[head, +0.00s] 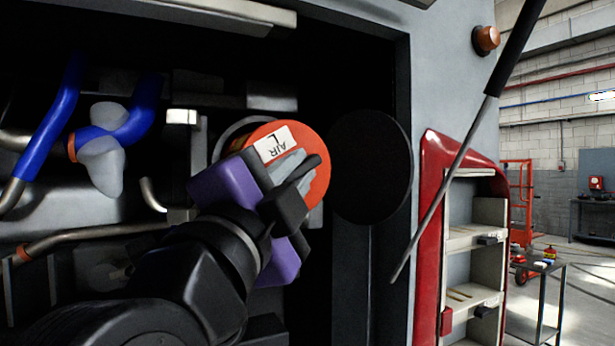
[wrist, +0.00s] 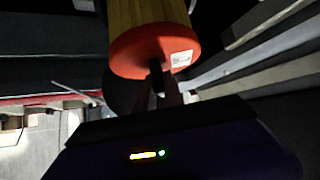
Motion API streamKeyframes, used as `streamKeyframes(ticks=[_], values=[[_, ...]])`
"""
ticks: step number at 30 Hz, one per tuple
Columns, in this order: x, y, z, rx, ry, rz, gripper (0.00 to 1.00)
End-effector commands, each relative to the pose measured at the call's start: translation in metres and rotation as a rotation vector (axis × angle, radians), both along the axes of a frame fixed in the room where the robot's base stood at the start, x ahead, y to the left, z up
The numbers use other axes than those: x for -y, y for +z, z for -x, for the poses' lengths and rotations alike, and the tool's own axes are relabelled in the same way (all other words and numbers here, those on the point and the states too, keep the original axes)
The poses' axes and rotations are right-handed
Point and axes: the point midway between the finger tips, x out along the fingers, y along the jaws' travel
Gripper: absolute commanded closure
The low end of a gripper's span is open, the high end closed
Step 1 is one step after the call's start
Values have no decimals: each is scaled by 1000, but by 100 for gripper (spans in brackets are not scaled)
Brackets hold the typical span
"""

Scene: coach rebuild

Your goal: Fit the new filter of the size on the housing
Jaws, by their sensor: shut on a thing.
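A filter with an orange end cap (head: 318,160) is in front of the engine bay in the head view. Its white label reads "AIR L". In the wrist view the filter (wrist: 150,12) shows a yellow body behind the orange cap. My gripper (head: 300,178) is shut on the middle of the cap's face; its fingers (wrist: 159,82) show in the wrist view. A pale round rim, apparently the housing (head: 222,140), shows behind the filter at left, mostly hidden. I cannot tell how far the filter is inside it.
A black round disc, perhaps the housing's lid (head: 371,167), stands open right of the filter. Blue hoses (head: 55,115) and a grey wing-shaped part (head: 104,160) are at left. A strut (head: 445,185) slants at right, before a red-framed shelf (head: 432,230).

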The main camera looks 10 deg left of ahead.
Motion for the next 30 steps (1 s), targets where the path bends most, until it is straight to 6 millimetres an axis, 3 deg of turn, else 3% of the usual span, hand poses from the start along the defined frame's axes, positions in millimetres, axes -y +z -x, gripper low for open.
streamKeyframes(ticks=[30], values=[[-22, 1, -32, 3, 0, 0, 100]])
